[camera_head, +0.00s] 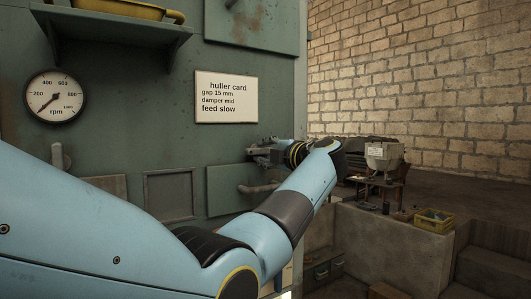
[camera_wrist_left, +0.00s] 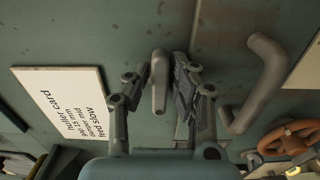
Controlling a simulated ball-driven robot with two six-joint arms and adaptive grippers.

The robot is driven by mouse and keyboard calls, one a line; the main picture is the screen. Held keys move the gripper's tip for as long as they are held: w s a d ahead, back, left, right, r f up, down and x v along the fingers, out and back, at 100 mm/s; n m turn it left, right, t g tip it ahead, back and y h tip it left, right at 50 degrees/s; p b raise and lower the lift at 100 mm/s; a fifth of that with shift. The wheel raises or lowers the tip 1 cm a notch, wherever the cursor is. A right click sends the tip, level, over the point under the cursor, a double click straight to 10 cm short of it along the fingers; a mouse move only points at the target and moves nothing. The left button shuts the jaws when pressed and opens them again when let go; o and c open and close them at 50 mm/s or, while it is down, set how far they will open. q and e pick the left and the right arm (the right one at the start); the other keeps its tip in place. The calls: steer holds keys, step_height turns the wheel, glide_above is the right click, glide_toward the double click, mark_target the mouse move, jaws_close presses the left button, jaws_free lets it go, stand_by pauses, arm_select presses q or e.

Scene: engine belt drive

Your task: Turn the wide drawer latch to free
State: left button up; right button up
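A small grey lever (camera_wrist_left: 159,82), which looks like the latch, sits on the green panel in the left wrist view. My left gripper (camera_wrist_left: 160,68) has a finger on either side of it, with narrow gaps showing between lever and fingers. In the head view my left gripper (camera_head: 258,155) is at the green cabinet face below the huller card, and the lever is too small to make out there. A bent grey handle (camera_head: 260,187) is just below the gripper; it also shows in the left wrist view (camera_wrist_left: 266,80). My right gripper is out of view.
The huller card (camera_head: 226,98) and an rpm gauge (camera_head: 55,97) are on the cabinet. A shelf (camera_head: 115,30) juts out at upper left. A stone bench (camera_head: 390,245) with a yellow crate (camera_head: 434,220) stands at right. A brown wheel (camera_wrist_left: 290,137) shows in the left wrist view.

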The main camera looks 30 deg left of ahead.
arm_select(q)
steer(key=shift+o, duration=1.3)
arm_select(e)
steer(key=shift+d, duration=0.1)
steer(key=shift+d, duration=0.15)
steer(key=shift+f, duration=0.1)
